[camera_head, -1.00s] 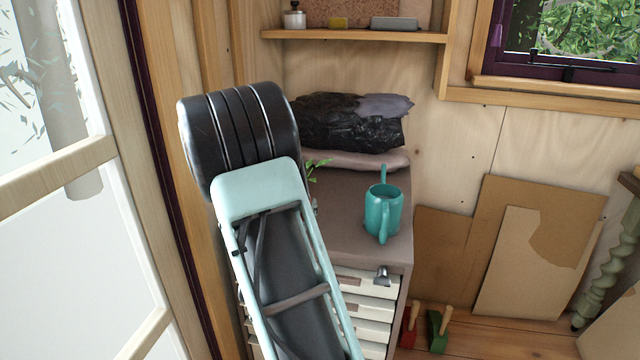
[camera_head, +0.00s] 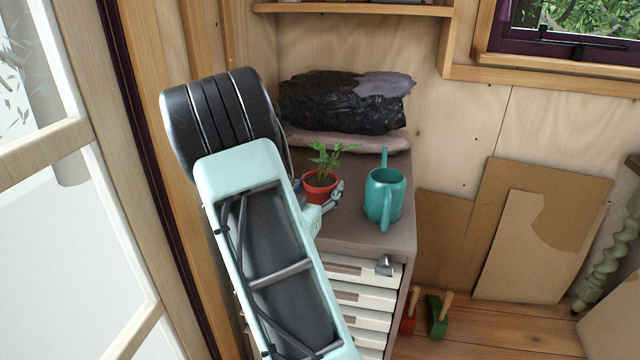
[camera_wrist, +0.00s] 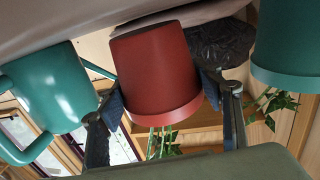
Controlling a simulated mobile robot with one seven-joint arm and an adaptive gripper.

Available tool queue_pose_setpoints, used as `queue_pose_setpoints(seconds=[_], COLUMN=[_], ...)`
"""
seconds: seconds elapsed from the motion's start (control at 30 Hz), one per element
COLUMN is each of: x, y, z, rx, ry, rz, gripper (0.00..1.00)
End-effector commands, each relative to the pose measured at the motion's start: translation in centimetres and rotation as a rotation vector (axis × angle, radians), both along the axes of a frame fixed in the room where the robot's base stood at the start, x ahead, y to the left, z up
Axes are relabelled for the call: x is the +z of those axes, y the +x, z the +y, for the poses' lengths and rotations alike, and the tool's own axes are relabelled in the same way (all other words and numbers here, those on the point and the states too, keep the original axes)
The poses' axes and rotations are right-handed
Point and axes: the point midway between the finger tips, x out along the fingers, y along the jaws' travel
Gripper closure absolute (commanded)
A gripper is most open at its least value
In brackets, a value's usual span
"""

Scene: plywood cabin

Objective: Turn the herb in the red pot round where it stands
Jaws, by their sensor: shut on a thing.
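The herb (camera_head: 328,160) grows in a red pot (camera_head: 317,190) on the grey-brown cabinet top (camera_head: 350,228), just right of my arm. The wrist view is upside down. There the red pot (camera_wrist: 155,75) fills the middle, with the herb's leaves (camera_wrist: 163,148) below it. My gripper (camera_wrist: 164,95) has one finger on each side of the pot, shut on it near the rim. In the head view my gripper (camera_head: 335,195) shows only partly beside the pot. The pot looks upright; I cannot tell whether its base touches the cabinet top.
A teal watering can (camera_head: 384,198) stands right of the pot, close by. A black crumpled bag (camera_head: 345,105) lies behind on a pale sack (camera_head: 365,143). In the wrist view a dark green pot (camera_wrist: 285,45) with leaves stands on the other side.

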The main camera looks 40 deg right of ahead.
Motion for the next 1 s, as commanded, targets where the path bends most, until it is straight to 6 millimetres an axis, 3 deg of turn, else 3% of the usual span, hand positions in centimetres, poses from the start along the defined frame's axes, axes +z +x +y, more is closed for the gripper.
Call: queue_pose_setpoints(seconds=[0.97, 1.0], x=[-1.3, -1.2], y=[0.0, 0.0], z=[0.0, 0.0], rx=[0.001, 0.001], ry=[-0.002, -0.002], rz=[-0.004, -0.004], gripper=[0.80, 0.37])
